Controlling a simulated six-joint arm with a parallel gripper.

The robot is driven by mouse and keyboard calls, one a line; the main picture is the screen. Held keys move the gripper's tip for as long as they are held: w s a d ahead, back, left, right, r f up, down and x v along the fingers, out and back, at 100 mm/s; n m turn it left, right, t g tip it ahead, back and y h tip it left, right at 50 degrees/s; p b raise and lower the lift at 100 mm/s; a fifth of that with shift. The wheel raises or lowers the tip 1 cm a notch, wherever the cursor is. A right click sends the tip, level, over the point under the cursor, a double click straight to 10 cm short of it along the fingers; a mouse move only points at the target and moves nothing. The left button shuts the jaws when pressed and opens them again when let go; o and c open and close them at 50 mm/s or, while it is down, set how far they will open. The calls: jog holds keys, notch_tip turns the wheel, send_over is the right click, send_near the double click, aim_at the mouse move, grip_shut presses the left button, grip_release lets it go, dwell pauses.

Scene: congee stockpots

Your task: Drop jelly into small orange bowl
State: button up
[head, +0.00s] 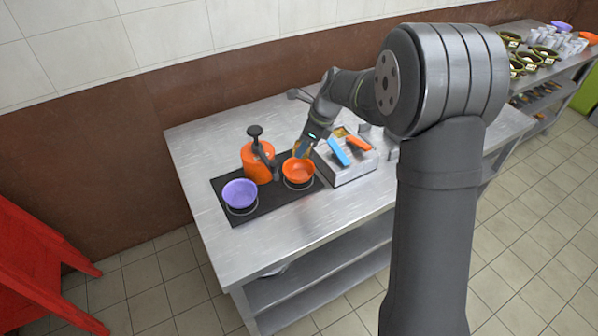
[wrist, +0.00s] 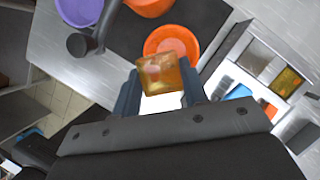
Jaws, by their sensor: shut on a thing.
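The jelly (wrist: 161,74) is a translucent amber block, held between the two fingers of my gripper (wrist: 158,90) in the wrist view. In the head view my gripper (head: 303,148) is just behind and above the small orange bowl (head: 298,171), and the jelly there is largely hidden. The orange bowl sits on the black mat (head: 262,209). In the wrist view this bowl (wrist: 172,44) lies just beyond the jelly, partly covered by it. I cannot tell the exact height of the jelly over the bowl.
A purple bowl (head: 240,193) stands at the mat's left. An orange pot (head: 257,162) with a dark pump top stands behind. A metal container (head: 349,174) with blue and orange handles is to the right. The table's front left is clear.

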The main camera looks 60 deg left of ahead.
jog(key=shift+f, duration=1.4)
jog(key=o, duration=1.1)
jog(key=shift+c, duration=0.2)
jog(key=v, duration=1.7)
jog(key=shift+r, duration=0.2)
